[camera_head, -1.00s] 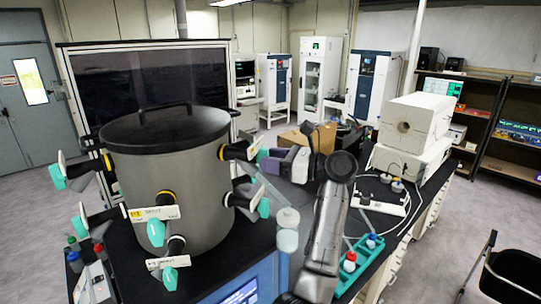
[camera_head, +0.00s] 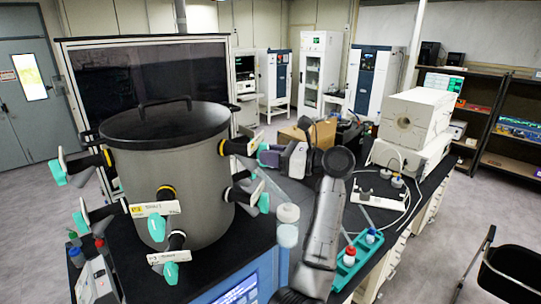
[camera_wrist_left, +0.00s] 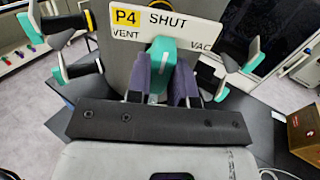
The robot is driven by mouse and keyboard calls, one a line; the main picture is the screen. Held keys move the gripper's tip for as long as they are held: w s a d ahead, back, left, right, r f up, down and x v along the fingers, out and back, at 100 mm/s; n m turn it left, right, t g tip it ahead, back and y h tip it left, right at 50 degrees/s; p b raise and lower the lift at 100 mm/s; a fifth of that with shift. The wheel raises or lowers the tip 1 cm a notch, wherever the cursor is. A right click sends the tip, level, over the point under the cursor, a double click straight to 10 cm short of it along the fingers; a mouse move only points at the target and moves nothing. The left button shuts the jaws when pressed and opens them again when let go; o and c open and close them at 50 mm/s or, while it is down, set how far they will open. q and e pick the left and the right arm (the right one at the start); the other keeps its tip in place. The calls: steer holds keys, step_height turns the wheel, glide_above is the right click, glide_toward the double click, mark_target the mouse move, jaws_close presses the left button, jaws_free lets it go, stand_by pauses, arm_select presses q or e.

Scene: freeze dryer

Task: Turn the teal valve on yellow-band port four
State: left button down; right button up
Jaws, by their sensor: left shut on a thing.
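The grey drum (camera_head: 172,190) with a black lid carries several side ports with teal valves. The yellow-band port (camera_head: 228,147) at its upper right faces my left gripper (camera_head: 268,157). In the left wrist view, its white plate (camera_wrist_left: 200,27) reads P4, SHUT, VENT and VAC. The teal valve (camera_wrist_left: 172,58) of port four sits below the word SHUT, between VENT and VAC. My left gripper (camera_wrist_left: 163,80) has its purple fingers shut on this valve, one on each side. The fingers hide part of the handle. My right gripper is not in view.
Other teal valves stick out nearby, one below port four (camera_head: 263,202) and one at the lower front (camera_head: 157,229). A teal rack with bottles (camera_head: 353,262) and a white machine (camera_head: 412,118) stand on the black bench to the right. A cardboard box (camera_head: 293,135) stands behind.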

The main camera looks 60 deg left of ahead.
arm_select(q)
steer(key=m+b, duration=0.2)
steer(key=shift+f+m, duration=0.2)
steer(key=shift+m, duration=0.2)
steer(key=m+b, duration=0.1)
steer(key=m, duration=0.1)
steer(key=shift+r+m+b, duration=0.1)
steer(key=shift+m+b, duration=0.2)
steer(key=shift+b, duration=0.1)
steer(key=m, duration=0.2)
steer(key=shift+m+b, duration=0.3)
steer(key=shift+b, duration=0.05)
steer(key=shift+r+m, duration=0.1)
steer(key=shift+m, duration=1.8)
steer(key=c, duration=1)
jaws_free()
